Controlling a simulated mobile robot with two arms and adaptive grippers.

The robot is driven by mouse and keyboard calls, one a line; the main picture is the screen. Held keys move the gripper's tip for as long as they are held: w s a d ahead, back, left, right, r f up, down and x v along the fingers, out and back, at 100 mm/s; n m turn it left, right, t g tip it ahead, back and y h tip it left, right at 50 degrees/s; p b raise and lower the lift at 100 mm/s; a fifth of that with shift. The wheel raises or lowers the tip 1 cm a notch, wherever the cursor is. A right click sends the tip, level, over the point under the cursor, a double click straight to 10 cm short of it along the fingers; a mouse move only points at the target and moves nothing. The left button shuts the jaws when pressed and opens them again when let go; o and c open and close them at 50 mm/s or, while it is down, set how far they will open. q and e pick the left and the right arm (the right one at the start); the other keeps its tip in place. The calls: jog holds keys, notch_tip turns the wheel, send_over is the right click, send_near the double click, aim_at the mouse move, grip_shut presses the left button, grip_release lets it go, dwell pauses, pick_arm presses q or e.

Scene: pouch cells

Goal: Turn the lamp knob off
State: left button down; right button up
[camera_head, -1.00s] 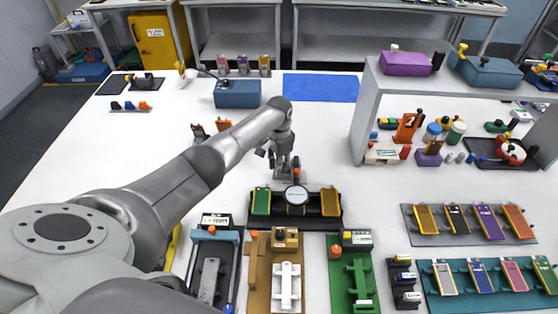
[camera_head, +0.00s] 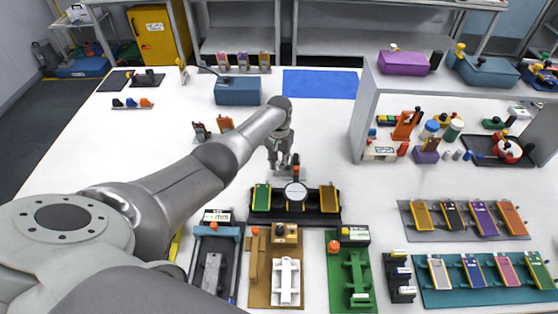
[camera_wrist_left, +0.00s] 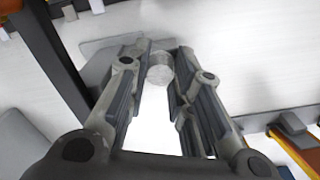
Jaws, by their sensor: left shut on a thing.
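My left gripper (camera_head: 281,166) reaches down just behind a black tray in the head view. In the left wrist view its two fingers (camera_wrist_left: 160,82) are closed around a short, silvery round knob (camera_wrist_left: 160,69), which sits between the fingertips. The knob stands over a grey plate (camera_wrist_left: 98,46) on the white table. In the head view the fingers hide the knob. A pale round disc (camera_head: 295,191), which may be the lamp's head, sits in the middle of the black tray. No marking on the knob is readable. My right gripper is not in view.
The black tray (camera_head: 313,215) holds a green and a yellow piece beside the disc. Several fixtures line the table's near edge. A grey shelf (camera_head: 362,115) stands to the right and a blue box (camera_head: 238,91) lies behind. The table left of my arm is mostly clear.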

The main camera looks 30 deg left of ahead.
aim_at(279, 163)
pick_arm(q)
jog(key=shift+w+r, duration=0.1)
jog(key=c, duration=1.3)
grip_release()
jog(key=shift+o, duration=0.2)
jog(key=shift+r, duration=0.7)
notch_tip(279, 163, up, 6)
jog(key=shift+f, duration=0.25)
jog(key=shift+a+r, duration=0.25)
jog(key=shift+r, duration=0.3)
